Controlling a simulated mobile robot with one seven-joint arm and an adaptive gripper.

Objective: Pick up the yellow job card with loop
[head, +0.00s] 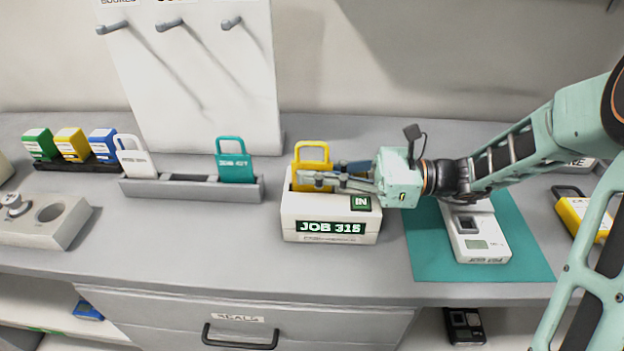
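The yellow job card with loop (312,147) stands upright in the white box marked "JOB 315" and "IN" (300,212), with its loop at the top. My gripper (318,179) reaches in from the right, its fingers level with the card's lower part and in front of it in this view. The fingers hide part of the card. I cannot tell whether they touch it or how far apart they are.
A grey rack (200,190) left of the box holds a white card (137,160) and a teal card (235,163). A white scale (478,240) lies on a teal mat (425,250) to the right. A yellow tag (580,220) with a dark loop lies far right.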

